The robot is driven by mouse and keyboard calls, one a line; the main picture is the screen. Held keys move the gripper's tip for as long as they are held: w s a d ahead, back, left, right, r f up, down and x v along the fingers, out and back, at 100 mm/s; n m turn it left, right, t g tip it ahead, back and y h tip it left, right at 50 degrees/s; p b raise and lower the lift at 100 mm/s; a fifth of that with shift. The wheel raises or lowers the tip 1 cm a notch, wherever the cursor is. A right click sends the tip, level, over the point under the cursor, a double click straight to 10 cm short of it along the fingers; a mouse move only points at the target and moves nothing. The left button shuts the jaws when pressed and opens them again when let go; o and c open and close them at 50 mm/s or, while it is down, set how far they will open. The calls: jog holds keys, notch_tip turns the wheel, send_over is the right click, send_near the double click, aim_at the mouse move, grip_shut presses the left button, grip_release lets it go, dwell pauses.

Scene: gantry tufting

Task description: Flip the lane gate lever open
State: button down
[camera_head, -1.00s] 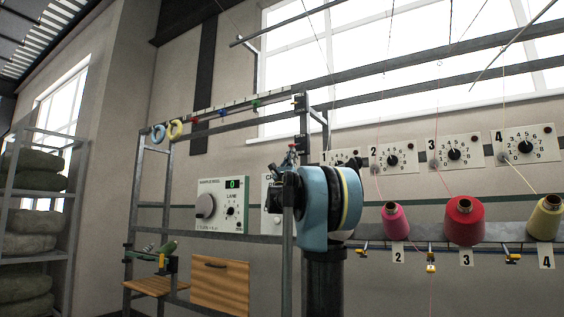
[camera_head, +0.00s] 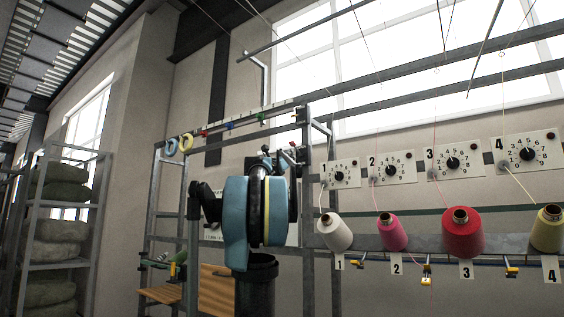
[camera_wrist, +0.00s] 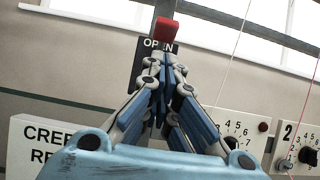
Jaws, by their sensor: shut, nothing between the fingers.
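The lane gate lever shows as a red grip (camera_wrist: 163,30) at the top of the wrist view, in front of a dark plate marked OPEN (camera_wrist: 146,60). My gripper (camera_wrist: 164,58) is shut and empty, with its fingers converging just below the red grip. The tips overlap the plate in the picture; I cannot tell whether they touch the lever. In the head view my blue arm hides most of this area, and the gripper's tips cannot be made out clearly.
A row of dial panels (camera_head: 393,168) stands above thread cones, with a white cone (camera_head: 334,232) nearest my arm. A metal frame (camera_head: 167,195) and a shelf of bales (camera_head: 62,193) stand to the left. A CREEL panel (camera_wrist: 45,147) sits at lower left in the wrist view.

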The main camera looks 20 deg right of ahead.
jog(key=v, duration=1.3)
jog(key=shift+f, duration=0.25)
jog(key=shift+w+d, duration=0.1)
jog(key=shift+w, duration=0.05)
